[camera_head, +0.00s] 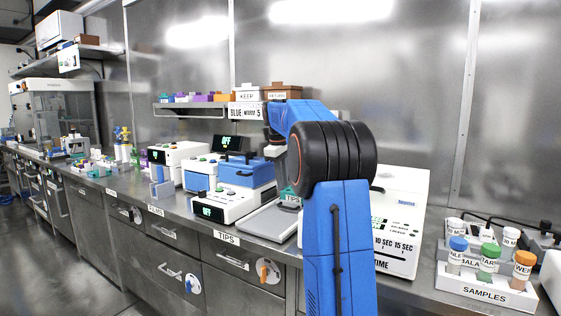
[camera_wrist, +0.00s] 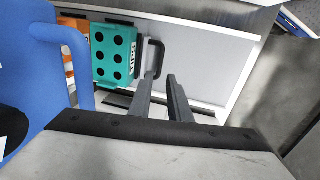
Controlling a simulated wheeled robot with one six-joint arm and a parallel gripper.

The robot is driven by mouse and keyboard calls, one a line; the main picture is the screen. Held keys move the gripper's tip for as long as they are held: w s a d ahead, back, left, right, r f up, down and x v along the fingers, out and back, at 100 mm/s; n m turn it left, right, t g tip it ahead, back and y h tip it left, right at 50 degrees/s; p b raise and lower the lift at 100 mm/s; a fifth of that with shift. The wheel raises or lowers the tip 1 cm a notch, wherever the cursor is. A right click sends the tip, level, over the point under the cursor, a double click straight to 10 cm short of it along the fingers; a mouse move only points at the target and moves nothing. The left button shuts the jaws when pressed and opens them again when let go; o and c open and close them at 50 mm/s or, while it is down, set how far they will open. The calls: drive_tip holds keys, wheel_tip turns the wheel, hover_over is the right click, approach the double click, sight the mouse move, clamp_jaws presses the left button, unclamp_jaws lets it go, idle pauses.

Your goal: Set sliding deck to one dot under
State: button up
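The sliding deck (camera_wrist: 205,50) is a pale flat plate in the wrist view, carrying a teal block (camera_wrist: 113,54) with several dark round holes and a small label. A dark loop handle (camera_wrist: 154,57) stands beside the teal block. My gripper (camera_wrist: 161,74) points toward it with two dark fingers set apart, a narrow gap between them. The left fingertip overlaps the handle's near end; I cannot tell if they touch. No dot marks are readable.
An orange block (camera_wrist: 68,45) sits left of the teal one. In the head view, a small white device with a green display (camera_head: 207,211) stands left of the deck. A large white timer panel (camera_head: 398,225) and a samples rack (camera_head: 485,294) with capped vials stand right.

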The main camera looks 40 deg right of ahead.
wheel_tip(320, 180, up, 9)
drive_tip(key=a, duration=0.1)
drive_tip(key=shift+s+a+f, duration=0.2)
drive_tip(key=shift+s, duration=0.1)
drive_tip(key=shift+c, duration=0.7)
clamp_jaws()
drive_tip(key=s+a+f+m+t+h, duration=0.1)
drive_tip(key=s+a+f+t, duration=0.45)
drive_tip(key=f, duration=0.25)
drive_tip(key=shift+g, duration=0.25)
drive_tip(key=x, duration=0.9)
drive_tip(key=shift+w+a, duration=0.15)
drive_tip(key=shift+w, duration=0.2)
drive_tip(key=d, duration=0.1)
drive_tip(key=w+d+f, duration=0.1)
drive_tip(key=shift+w+d+f, duration=0.1)
drive_tip(key=shift+w+d, duration=0.05)
drive_tip(key=shift+d, duration=0.2)
drive_tip(key=shift+w+d+f, duration=0.1)
drive_tip(key=shift+w+d, duration=0.15)
drive_tip(key=shift+d, duration=0.35)
